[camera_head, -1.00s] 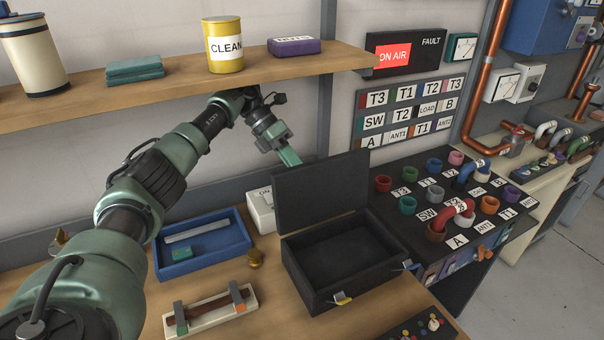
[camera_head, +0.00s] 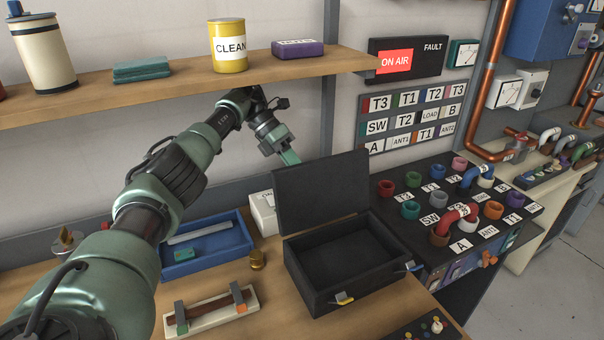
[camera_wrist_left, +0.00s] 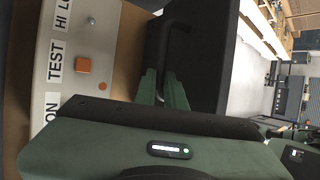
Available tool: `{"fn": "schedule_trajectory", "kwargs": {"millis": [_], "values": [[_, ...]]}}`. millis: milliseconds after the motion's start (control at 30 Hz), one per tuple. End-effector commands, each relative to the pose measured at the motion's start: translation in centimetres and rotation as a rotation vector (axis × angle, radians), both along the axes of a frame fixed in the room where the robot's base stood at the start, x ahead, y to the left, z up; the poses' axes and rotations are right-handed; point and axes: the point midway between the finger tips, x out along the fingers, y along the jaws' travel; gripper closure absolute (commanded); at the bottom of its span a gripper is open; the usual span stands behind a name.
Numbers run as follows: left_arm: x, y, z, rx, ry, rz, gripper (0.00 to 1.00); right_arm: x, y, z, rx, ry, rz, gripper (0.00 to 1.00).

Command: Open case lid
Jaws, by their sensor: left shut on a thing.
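The black case (camera_head: 345,280) sits on the wooden bench with its lid (camera_head: 322,190) raised, standing steeply up from the back edge. The inside of the case is visible and looks empty. My left gripper (camera_head: 290,158) is behind the lid near its top edge, partly hidden by it. In the left wrist view its green fingers (camera_wrist_left: 164,88) are shut on a black bar handle (camera_wrist_left: 178,42) on the lid's dark outer face (camera_wrist_left: 212,55). My right gripper is not in view.
A light box with labels (camera_head: 263,212) stands close behind the case, left of the lid; it also shows in the left wrist view (camera_wrist_left: 85,45). A blue tray (camera_head: 207,262) and a holder with a brown rod (camera_head: 210,312) lie left. A shelf (camera_head: 165,85) runs above my arm.

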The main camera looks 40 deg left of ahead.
Motion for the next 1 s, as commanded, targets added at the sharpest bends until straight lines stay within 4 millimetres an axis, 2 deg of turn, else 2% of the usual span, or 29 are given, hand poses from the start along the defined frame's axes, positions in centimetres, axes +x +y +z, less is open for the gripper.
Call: {"fn": "schedule_trajectory", "kwargs": {"millis": [33, 100, 1000], "values": [[-0.35, 0.89, -1.54, 0.028, 0.022, 0.016, 0.81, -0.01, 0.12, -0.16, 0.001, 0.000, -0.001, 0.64], [-0.39, 0.88, -1.53, 0.027, 0.023, 0.015, 0.68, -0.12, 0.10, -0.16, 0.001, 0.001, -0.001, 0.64], [-0.36, 0.86, -1.14, 0.026, 0.020, 0.013, 0.68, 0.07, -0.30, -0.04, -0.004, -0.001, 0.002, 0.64]]}}
